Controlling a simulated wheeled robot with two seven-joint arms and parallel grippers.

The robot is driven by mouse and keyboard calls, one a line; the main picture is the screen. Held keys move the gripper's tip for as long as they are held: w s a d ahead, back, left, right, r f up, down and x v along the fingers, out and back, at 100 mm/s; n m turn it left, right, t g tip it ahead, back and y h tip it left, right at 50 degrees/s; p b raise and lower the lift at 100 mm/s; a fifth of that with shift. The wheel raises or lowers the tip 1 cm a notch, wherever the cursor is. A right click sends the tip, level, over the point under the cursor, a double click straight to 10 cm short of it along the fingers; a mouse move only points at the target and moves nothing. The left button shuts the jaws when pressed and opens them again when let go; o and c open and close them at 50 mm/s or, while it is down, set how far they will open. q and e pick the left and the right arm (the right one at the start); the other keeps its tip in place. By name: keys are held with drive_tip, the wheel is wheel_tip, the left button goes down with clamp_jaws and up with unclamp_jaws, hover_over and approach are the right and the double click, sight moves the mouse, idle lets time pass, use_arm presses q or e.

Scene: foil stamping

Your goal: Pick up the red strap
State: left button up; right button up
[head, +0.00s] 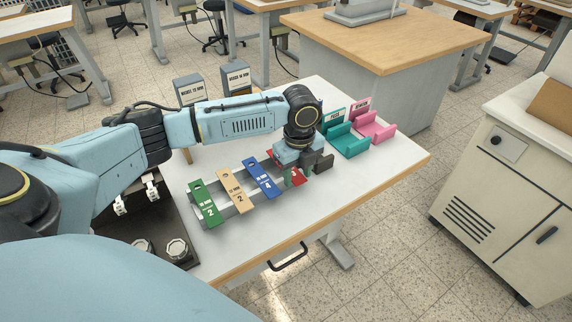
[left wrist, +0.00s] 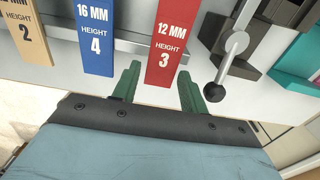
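The red strap, marked 12 MM HEIGHT 3, shows in the left wrist view (left wrist: 172,40) and is largely hidden under my gripper in the head view (head: 296,177). It lies on a grey rack (head: 238,207) at the end of a row of straps. My left gripper (left wrist: 159,76) is open. Its two green fingers stand one on each side of the strap's near end, with gaps visible. In the head view, the gripper (head: 297,177) is low over the strap. My right gripper is not in view.
Blue (head: 263,178), tan (head: 235,191) and green (head: 204,203) straps lie left of the red one. A metal rod with a black knob (left wrist: 212,91) stands close right of my fingers. Teal (head: 346,140) and pink (head: 375,127) holders stand farther right. The table's front right is clear.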

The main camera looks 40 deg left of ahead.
use_arm(q)
drive_tip(key=c, duration=0.7)
